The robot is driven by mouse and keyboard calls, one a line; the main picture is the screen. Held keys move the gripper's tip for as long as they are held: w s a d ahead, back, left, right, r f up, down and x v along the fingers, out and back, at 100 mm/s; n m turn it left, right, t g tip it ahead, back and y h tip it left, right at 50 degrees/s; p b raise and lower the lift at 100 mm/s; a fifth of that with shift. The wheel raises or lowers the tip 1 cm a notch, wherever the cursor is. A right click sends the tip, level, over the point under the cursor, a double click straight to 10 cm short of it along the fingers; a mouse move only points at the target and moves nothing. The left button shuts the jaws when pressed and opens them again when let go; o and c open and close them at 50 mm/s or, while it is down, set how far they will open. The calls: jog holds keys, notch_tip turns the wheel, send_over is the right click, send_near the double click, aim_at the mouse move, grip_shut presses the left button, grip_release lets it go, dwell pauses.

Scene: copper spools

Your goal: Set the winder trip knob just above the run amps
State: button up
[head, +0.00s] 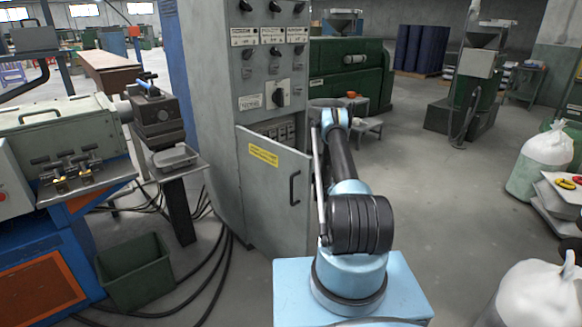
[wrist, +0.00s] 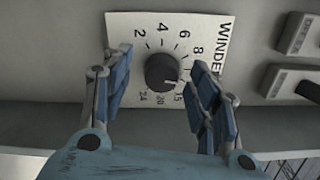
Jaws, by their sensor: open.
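The winder trip knob (wrist: 161,68) is a round black knob on a white dial plate marked WINDER (wrist: 125,28). Numbers 2, 4, 6 and 8 run round the top and right, with 15, 20 and 24 below. A pale mark on the knob points to the lower right, near 15; the numbers between 8 and 15 are hidden by a finger. My gripper (wrist: 160,72) is open, its blue-padded fingers on either side of the knob with gaps. In the head view my gripper is hard to make out at the grey cabinet (head: 213,130). No run amps reading is legible.
The cabinet's lower door (head: 270,190) with a yellow label stands in front, left of my arm. More small labelled parts (wrist: 292,82) sit right of the dial. A green bin (head: 135,272) and black cables (head: 205,285) lie on the floor at left.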

jog(key=shift+w+a, duration=0.2)
jog(key=shift+w, duration=0.3)
jog(key=shift+d, duration=0.1)
jog(key=c, duration=1.1)
jog(key=shift+n, duration=1.2)
jog(key=o, duration=1.1)
